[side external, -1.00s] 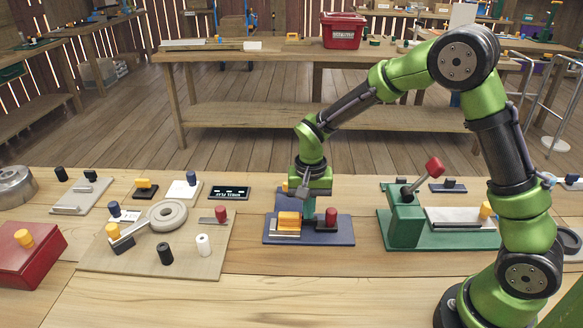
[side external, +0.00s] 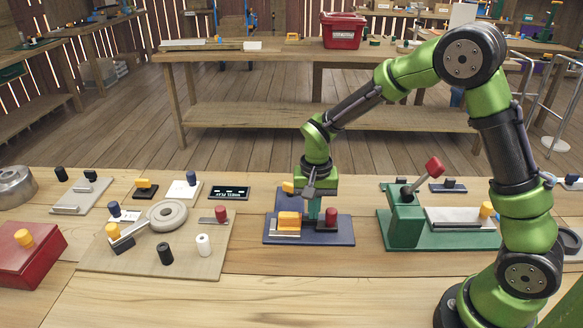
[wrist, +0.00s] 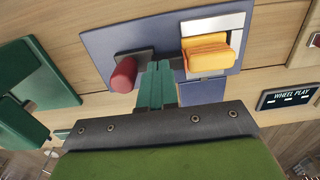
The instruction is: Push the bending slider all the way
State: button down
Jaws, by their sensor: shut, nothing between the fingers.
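A blue plate (side external: 342,237) lies on the bench below my gripper. On its left is an orange-yellow block (side external: 289,221) on a pale metal piece. On its right is a red knob (side external: 331,217) on a black base. Which part is the bending slider is not labelled. My gripper (side external: 313,212) is shut and empty, pointing down between block and knob. In the wrist view the green fingers (wrist: 160,68) are together, close beside the base of the red knob (wrist: 123,74); contact cannot be told. The orange-yellow block (wrist: 206,52) is on their other side.
A green fixture (side external: 405,225) with a red-tipped lever (side external: 434,168) stands to the right. A wooden board (side external: 195,255) with a grey ring and knobs lies to the left. A small "WHEEL PLAY" display (side external: 229,193) and another yellow piece (side external: 288,187) are behind.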

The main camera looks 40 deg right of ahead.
aim_at(328, 210)
jog(key=shift+s+d, duration=1.75)
jog(key=shift+w+a, duration=0.6)
jog(key=shift+r, duration=3.5)
